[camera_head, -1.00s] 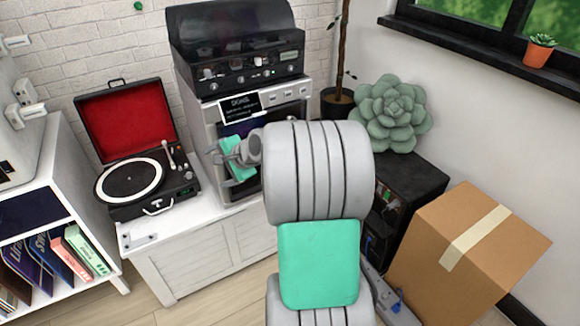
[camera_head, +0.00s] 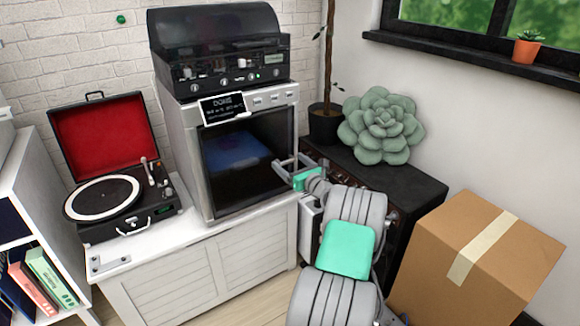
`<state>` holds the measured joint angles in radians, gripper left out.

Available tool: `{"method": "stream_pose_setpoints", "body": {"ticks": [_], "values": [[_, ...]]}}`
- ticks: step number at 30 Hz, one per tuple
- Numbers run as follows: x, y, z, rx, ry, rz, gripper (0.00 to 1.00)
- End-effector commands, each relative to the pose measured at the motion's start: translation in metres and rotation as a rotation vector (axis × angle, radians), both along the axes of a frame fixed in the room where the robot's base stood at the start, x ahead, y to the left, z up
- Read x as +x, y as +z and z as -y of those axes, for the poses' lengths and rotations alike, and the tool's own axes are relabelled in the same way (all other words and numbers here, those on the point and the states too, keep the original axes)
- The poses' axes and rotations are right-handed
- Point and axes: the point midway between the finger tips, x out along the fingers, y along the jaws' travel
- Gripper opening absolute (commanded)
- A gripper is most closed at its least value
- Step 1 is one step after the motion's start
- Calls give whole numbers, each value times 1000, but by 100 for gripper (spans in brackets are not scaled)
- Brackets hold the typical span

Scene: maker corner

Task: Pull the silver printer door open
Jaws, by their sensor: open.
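The silver printer (camera_head: 184,150) stands on the white cabinet in the middle left. Its front is a silver frame around a dark window area (camera_head: 250,185), through which a blue glow shows inside. The door looks in line with the body, but I cannot tell for sure whether it stands shut or ajar. My gripper (camera_head: 284,167) is open, at the right edge of the printer's front, with its grey fingers pointing left. The fingers overlap that edge in the picture; contact is not clear. Nothing shows between them.
A black-lidded machine (camera_head: 215,50) sits on the printer. A record player (camera_head: 115,205) is to its left on the white cabinet (camera_head: 165,285). A black cabinet (camera_head: 420,185) with a succulent (camera_head: 382,127) and a cardboard box (camera_head: 425,260) stand to the right.

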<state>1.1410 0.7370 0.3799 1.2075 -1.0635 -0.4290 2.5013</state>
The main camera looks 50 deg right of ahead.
Motion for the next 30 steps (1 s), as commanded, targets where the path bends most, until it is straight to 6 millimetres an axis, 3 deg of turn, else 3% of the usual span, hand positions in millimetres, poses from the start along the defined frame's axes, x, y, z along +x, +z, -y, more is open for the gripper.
{"method": "stream_pose_setpoints", "body": {"ticks": [6,30], "values": [[0,0,0,0,0,-1,85],[0,0,0,-1,0,-1,19]]}}
